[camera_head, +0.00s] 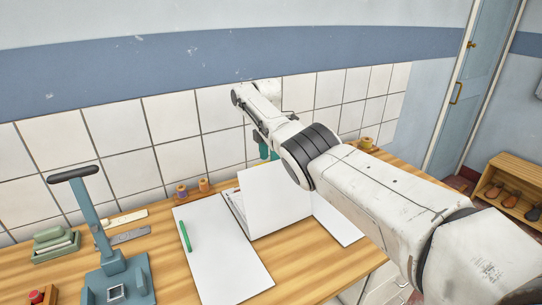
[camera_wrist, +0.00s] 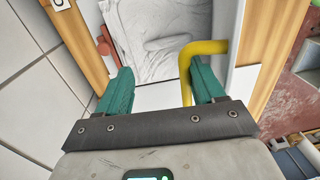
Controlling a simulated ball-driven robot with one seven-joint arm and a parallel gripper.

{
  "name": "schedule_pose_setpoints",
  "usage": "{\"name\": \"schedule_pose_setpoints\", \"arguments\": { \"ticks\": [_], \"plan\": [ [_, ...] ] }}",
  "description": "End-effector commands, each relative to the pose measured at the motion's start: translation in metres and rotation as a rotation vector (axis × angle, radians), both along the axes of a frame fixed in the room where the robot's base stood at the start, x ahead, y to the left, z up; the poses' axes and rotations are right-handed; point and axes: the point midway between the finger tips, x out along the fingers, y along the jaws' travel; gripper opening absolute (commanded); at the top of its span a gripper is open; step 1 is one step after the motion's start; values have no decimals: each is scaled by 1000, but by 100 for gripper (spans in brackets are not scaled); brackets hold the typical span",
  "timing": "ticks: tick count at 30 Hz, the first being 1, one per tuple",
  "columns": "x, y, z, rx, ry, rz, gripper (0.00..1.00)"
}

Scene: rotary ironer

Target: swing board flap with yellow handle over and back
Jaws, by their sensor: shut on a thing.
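A white board flap (camera_head: 276,197) stands raised in the middle of the workbench, with flat white panels to its left (camera_head: 222,250) and right (camera_head: 336,217). My gripper (camera_head: 264,150), with teal fingers, is behind the flap's upper edge, partly hidden by my arm. In the wrist view, my gripper (camera_wrist: 160,88) has the bent yellow handle (camera_wrist: 203,47) between its fingers, against the inner side of the right one.
A green pen (camera_head: 185,236) lies on the left panel. A blue press with a lever (camera_head: 98,225) stands at the left. Small spools (camera_head: 182,191) sit by the tiled wall (camera_head: 175,120). Pale crumpled cloth (camera_wrist: 165,35) shows in the wrist view.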

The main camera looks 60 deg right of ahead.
Motion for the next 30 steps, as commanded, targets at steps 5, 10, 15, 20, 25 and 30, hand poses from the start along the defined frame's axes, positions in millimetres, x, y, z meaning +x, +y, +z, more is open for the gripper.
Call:
{"name": "schedule_pose_setpoints", "arguments": {
  "ticks": [5,10,15,20,25,30],
  "plan": [
    [2,5,-15,13,-4,3,52],
    [1,4,-15,13,-3,1,48],
    [1,4,-14,13,-3,0,47],
    [2,3,-2,11,-7,0,43],
    [6,0,36,-1,-15,3,38],
    [7,-1,77,-8,-15,3,38]
  ]
}}
